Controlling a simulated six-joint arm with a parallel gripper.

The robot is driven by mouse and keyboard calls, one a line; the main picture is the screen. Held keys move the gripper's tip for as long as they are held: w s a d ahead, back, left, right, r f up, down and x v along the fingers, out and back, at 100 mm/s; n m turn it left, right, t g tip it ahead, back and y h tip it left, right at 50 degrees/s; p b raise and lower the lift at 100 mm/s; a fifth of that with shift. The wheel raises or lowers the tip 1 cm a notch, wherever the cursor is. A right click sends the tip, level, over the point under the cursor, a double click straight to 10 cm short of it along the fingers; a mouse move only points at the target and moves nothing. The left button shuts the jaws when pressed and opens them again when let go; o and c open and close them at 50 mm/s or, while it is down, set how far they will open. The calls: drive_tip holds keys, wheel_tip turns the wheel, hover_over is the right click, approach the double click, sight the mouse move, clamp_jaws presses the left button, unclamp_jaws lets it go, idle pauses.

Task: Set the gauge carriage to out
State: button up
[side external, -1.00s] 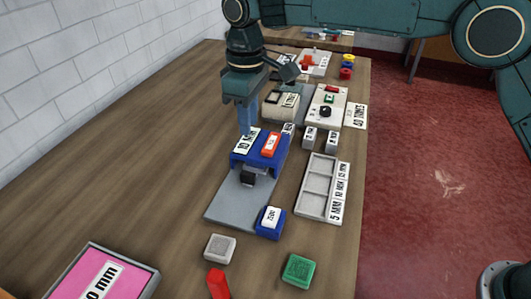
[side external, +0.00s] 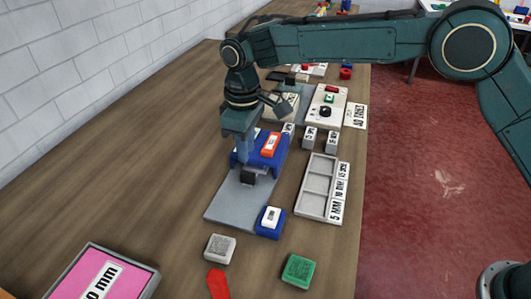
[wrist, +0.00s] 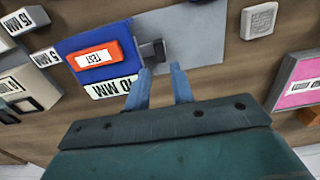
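The gauge is a grey plate (side external: 232,205) with a blue bridge-like housing (side external: 270,165) across its far end. The housing carries an orange-red TEST button (wrist: 95,56) and a white 10 MM label (wrist: 110,88). A black block (side external: 248,177), seemingly the carriage's handle, sticks out from the housing's near side over the plate; it also shows in the wrist view (wrist: 152,52). My gripper (side external: 243,162) is beside it, fingers pointing down. In the wrist view the two blue fingers (wrist: 158,73) are apart with nothing between them, and the black block lies just beyond their tips.
A blue block with a white button (side external: 270,222) sits at the plate's near right corner. A grey compartment tray (side external: 318,187) stands to the right. Grey (side external: 220,248) and green (side external: 298,269) blocks and a pink panel (side external: 93,280) are nearer. The table left of the plate is clear.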

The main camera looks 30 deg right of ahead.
sight(248, 173)
wheel_tip(248, 173, down, 8)
drive_tip(key=shift+r, duration=0.25)
clamp_jaws()
